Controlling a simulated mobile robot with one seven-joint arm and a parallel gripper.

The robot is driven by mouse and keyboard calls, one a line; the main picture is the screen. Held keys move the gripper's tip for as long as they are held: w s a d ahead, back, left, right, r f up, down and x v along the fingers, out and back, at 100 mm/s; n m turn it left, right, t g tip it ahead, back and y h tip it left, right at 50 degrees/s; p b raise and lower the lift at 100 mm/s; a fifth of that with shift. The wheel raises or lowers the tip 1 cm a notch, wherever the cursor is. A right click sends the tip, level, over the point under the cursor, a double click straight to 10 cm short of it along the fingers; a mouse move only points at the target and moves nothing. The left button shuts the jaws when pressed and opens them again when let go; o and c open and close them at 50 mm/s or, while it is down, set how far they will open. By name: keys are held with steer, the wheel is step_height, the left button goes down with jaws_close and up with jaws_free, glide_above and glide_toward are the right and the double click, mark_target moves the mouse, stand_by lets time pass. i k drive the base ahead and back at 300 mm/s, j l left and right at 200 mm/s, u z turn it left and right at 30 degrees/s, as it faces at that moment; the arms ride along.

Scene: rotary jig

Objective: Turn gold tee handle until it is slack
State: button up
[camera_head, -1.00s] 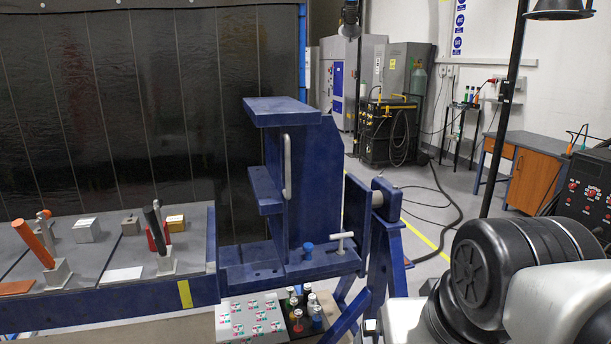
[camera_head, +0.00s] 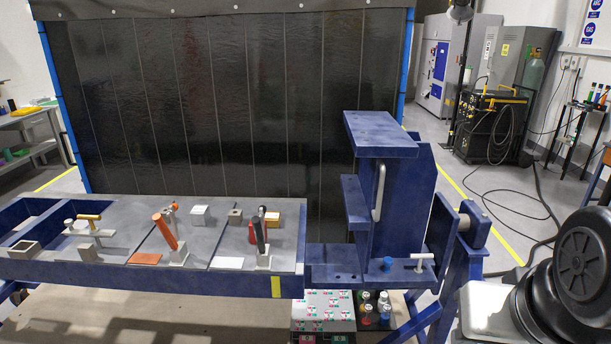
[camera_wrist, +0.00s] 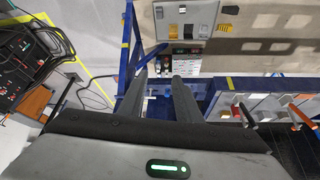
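A gold tee handle (camera_head: 88,217) tops a small clamp at the left end of the grey table in the head view. Its bar lies roughly level, above a light block and beside a pale round knob (camera_head: 69,223). My gripper (camera_wrist: 160,80) shows only in the wrist view. Its two dark fingers are apart with nothing visible between them. It is away from the gold tee handle, which I cannot make out in the wrist view. Whether the handle is tight or slack cannot be told.
The table (camera_head: 200,270) also bears an orange-handled clamp (camera_head: 168,232), a black-handled clamp (camera_head: 261,238) and small blocks. A blue jig (camera_head: 390,190) with a pale tee handle (camera_head: 423,260) stands at right. A control panel (camera_head: 323,312) and bottles sit below. A dark curtain hangs behind.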

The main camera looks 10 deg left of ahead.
mark_target(93, 229)
steer(key=u, duration=1.95)
steer(key=i+j+z, duration=0.1)
steer(key=z, duration=0.25)
steer(key=i+j+z, duration=0.1)
steer(key=j+z, duration=0.2)
steer(key=i+j+z, duration=0.1)
steer(key=z, duration=0.25)
steer(key=i+j+z, duration=0.2)
steer(key=j, duration=0.35)
steer(key=j+z, duration=0.2)
steer(key=j, duration=0.35)
steer(key=i+j, duration=0.1)
steer(key=j, duration=0.65)
steer(key=i+j+z, duration=0.1)
steer(key=j, duration=0.65)
steer(key=i+j, duration=0.1)
steer(key=j, duration=0.65)
